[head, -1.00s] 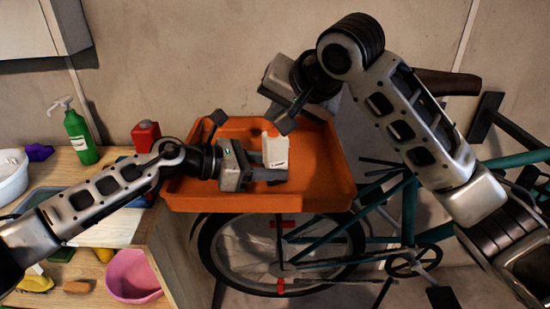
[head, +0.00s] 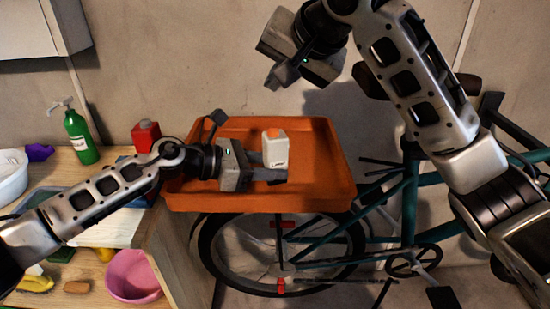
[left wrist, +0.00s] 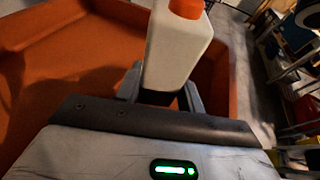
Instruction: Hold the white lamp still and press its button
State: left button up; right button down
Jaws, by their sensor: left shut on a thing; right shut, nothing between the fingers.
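The white lamp (head: 275,153) is a small white block with an orange button (head: 273,133) on top. It stands upright in the orange tray (head: 325,185). My left gripper (head: 275,168) is shut on its lower part, coming in from the left. In the left wrist view the lamp (left wrist: 175,50) stands between the two fingers, with the orange button (left wrist: 186,8) cut by the top edge. My right gripper (head: 276,80) is shut and empty. It is above and behind the tray, apart from the lamp.
A teal bicycle (head: 400,205) stands at the right and under the tray. The tray's right part is clear.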

dwell(0.4)
pick_arm(q)
jog(key=o, duration=0.8)
